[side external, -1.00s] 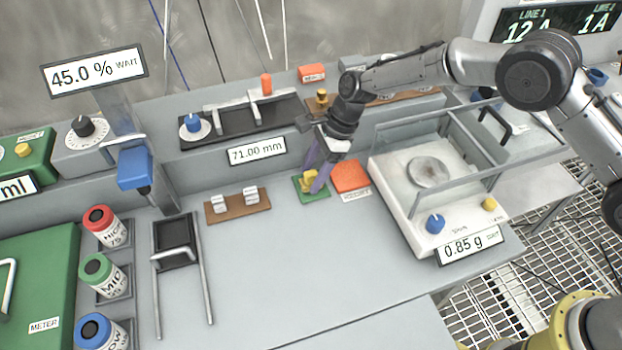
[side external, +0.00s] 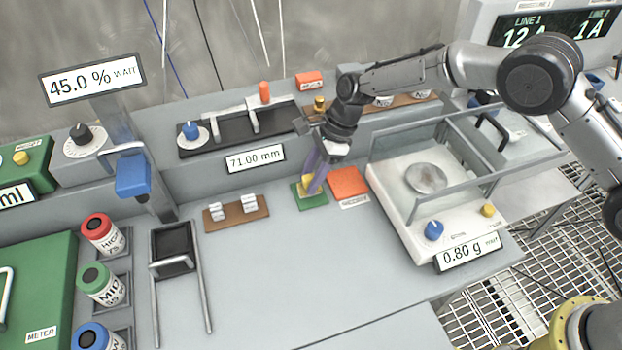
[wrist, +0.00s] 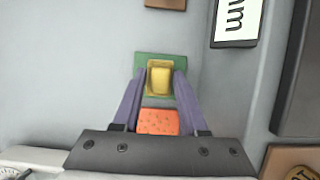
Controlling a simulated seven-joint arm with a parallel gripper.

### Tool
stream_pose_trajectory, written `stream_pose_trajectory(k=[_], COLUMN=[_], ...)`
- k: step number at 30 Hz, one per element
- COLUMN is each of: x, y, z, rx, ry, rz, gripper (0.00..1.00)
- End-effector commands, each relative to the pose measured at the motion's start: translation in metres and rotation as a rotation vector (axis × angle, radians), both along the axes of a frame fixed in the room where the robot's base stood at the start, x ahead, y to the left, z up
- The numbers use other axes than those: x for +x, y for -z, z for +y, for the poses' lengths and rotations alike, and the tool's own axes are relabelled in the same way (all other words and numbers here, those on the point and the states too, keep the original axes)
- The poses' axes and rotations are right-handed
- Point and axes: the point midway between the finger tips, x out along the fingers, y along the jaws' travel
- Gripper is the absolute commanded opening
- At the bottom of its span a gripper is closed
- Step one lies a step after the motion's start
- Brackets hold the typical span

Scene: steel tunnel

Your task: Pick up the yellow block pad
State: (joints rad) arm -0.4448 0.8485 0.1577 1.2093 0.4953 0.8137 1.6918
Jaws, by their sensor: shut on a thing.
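The yellow block (side external: 306,184) is at the green pad (side external: 311,201), partly hidden by my purple fingers in the side view. In the wrist view the yellow block (wrist: 160,80) is between my fingertips, with the green pad (wrist: 142,62) behind it. My gripper (side external: 312,184) points down and is shut on the yellow block. It also shows in the wrist view (wrist: 161,80), one finger on each side of the block. I cannot tell whether the block is clear of the pad.
An orange pad (side external: 348,183) lies close to the right of the green pad. A glass-walled scale (side external: 395,190) stands further right. A brown rack (side external: 236,213) with white pieces is on the left. The bench in front is clear.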

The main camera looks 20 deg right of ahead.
Motion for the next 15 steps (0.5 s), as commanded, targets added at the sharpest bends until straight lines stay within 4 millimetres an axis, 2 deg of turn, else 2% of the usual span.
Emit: stream_pose_trajectory(k=[4, 8, 13, 15], x=[0.001, -0.016, -0.043, -0.057], y=[-0.024, -0.045, -0.083, -0.089], z=[0.001, -0.011, -0.028, -0.037], rx=[0.002, 0.002, 0.002, 0.0], ry=[0.0, 0.001, 0.001, 0.001], rz=[-0.005, -0.004, -0.004, -0.001], gripper=[0.0, 0.0, 0.0, 0.0])
